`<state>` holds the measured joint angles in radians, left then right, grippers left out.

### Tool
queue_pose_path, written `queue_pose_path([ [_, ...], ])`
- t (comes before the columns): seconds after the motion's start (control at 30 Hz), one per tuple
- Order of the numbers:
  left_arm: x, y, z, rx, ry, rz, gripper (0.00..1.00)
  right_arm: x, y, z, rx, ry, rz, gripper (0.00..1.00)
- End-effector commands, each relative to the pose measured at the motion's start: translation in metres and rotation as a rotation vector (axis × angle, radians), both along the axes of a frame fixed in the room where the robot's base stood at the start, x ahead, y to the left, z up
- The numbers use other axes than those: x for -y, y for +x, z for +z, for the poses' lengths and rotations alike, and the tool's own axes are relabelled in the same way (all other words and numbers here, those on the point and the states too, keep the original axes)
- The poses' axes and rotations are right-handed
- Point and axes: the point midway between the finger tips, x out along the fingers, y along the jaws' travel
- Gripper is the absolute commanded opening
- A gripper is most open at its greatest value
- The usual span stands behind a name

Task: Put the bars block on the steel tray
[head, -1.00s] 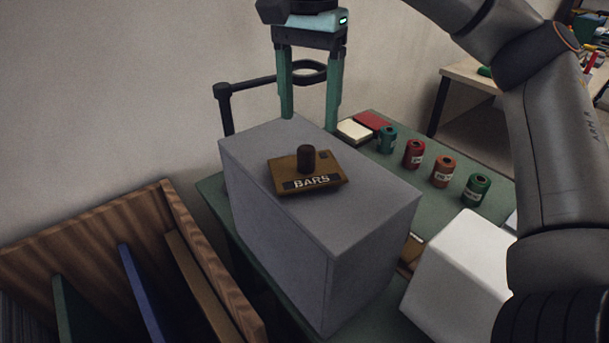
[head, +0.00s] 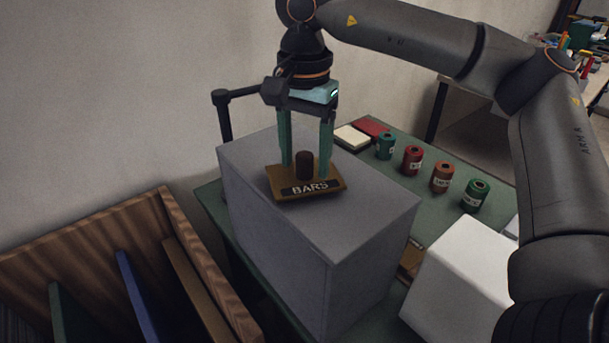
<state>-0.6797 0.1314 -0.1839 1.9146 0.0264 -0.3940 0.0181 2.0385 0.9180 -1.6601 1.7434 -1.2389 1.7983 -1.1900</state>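The bars block (head: 326,187) is a brown plate with an upright dark knob (head: 304,165) and a label reading "BARS". It lies on top of a large grey box (head: 365,212). My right gripper (head: 305,170) points down over the block with its two teal fingers apart, one on each side of the knob. Gaps show between the fingers and the knob; whether the fingertips touch the plate I cannot tell. I cannot make out a steel tray in this view. My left gripper is not in view.
A wooden rack (head: 150,215) with upright boards stands at the lower left. Several labelled spools, such as a red one (head: 412,160), stand on the green table (head: 450,196) behind the box. A white box (head: 462,275) is at the right. A dark stand (head: 225,120) rises behind.

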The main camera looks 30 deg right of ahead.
Motion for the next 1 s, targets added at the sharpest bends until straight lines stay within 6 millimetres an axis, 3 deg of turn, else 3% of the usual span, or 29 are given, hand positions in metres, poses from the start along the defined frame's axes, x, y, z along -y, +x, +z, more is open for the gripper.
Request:
queue_pose_path([
  [0.07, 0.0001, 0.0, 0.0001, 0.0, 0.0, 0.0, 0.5, 0.0, 0.0001, 0.0002, 0.0, 0.0, 0.0, 0.55],
  [0.57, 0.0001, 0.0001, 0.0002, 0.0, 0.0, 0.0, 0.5, -0.0001, 0.0, 0.0005, 0.0, 0.0, 0.0, 0.0],
  [1.0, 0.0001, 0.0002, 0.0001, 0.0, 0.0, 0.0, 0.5, -0.0002, 0.0001, 0.0007, 0.001, 0.0, 0.0, 0.0],
])
